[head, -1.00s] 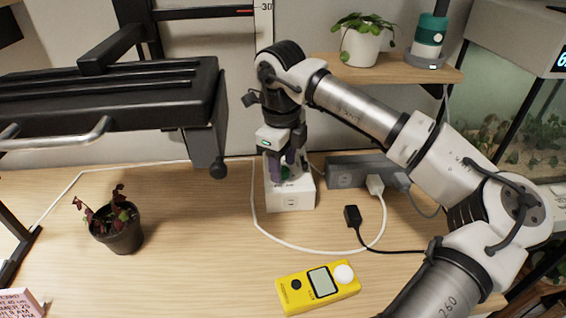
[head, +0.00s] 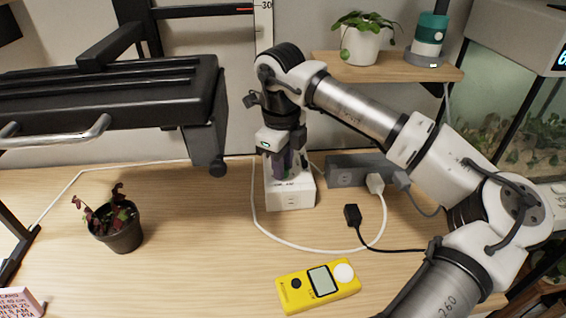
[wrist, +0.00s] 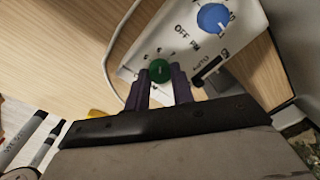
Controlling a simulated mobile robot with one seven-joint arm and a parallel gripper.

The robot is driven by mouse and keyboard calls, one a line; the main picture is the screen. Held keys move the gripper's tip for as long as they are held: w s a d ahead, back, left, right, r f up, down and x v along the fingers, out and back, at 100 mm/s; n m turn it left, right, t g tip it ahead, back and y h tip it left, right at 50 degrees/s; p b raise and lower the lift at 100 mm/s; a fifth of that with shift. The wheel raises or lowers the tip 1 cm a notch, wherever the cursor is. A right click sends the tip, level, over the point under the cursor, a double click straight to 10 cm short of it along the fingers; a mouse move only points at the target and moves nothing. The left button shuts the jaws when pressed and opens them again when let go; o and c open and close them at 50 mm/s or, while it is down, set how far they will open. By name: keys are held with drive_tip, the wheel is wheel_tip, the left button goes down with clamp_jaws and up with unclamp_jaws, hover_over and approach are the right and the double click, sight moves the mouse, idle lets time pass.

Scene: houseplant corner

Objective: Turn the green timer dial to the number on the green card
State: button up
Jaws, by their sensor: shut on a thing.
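The green timer dial (wrist: 158,69) sits on the white timer box (head: 291,194) on the table. In the wrist view it is between the tips of my gripper's two purple fingers (wrist: 160,83). My gripper (head: 287,166) points down at the box from above and is shut on the dial. In the head view the fingers hide most of the dial. The dial's setting is too small to read. No green card is in view.
A blue dial (wrist: 213,18) is on the same box. A grey power strip (head: 346,172) with plugs lies right of it. A white cable loops in front.

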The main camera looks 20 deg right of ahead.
drive_tip(key=shift+m, duration=0.3)
drive_tip(key=m+b, duration=0.2)
drive_tip(key=m, duration=0.1)
drive_tip(key=shift+f+m+b, duration=0.1)
drive_tip(key=shift+m+b, duration=1)
drive_tip(key=shift+m, duration=1.4)
drive_tip(key=o, duration=1)
